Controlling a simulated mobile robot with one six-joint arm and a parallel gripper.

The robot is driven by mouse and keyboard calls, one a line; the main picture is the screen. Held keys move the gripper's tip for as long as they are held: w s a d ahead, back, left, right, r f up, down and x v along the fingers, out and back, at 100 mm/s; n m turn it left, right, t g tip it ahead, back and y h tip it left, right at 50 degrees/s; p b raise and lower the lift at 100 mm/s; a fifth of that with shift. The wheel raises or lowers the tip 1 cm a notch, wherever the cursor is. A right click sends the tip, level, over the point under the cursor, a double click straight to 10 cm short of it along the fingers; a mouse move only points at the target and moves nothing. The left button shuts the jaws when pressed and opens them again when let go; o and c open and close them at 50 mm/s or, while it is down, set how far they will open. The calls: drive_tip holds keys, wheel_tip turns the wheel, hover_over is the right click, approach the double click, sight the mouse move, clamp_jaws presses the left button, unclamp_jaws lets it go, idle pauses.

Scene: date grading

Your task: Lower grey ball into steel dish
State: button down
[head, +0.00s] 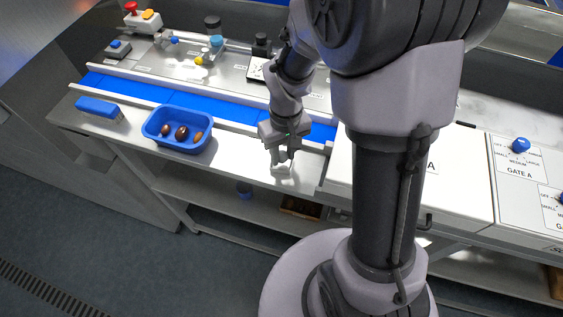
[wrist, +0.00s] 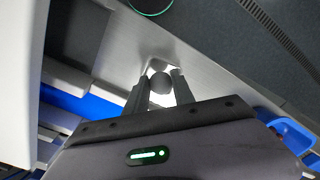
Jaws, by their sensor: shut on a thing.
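The grey ball (wrist: 160,84) shows in the wrist view between the two fingertips of my gripper (wrist: 162,76), which is shut on it. The steel dish (wrist: 163,100) shows as a bright shape around and under the ball there. In the head view my gripper (head: 282,156) points down right over the small pale dish (head: 283,171) on the steel worktop near its front edge. The ball is hard to make out in the head view. I cannot tell whether it touches the dish.
The blue conveyor belt (head: 190,98) runs behind. A white panel (head: 462,165) is to the right. The worktop's front edge is close to the dish.

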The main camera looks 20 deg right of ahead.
drive_tip(key=shift+f+b, duration=0.35)
drive_tip(key=shift+f, duration=0.15)
drive_tip(key=c, duration=1)
unclamp_jaws()
drive_tip(key=shift+r, duration=0.1)
wheel_tip(320, 180, up, 17)
drive_tip(key=p, duration=0.3)
drive_tip(key=s+a+f+m+t+b, duration=0.1)
drive_tip(key=s+f+m+t+b, duration=0.1)
drive_tip(key=s+f+b, duration=0.2)
drive_tip(key=s+a+f+m+t+y+b, duration=0.1)
drive_tip(key=s+f+b, duration=0.3)
drive_tip(key=f+b, duration=0.7)
drive_tip(key=s+a+f+m+t+b, duration=0.2)
drive_tip(key=s+f+b, duration=0.2)
drive_tip(key=f+b, duration=0.4)
drive_tip(key=b, duration=0.7)
drive_tip(key=shift+s+m+t+y, duration=0.3)
drive_tip(key=shift+s+m+t, duration=0.1)
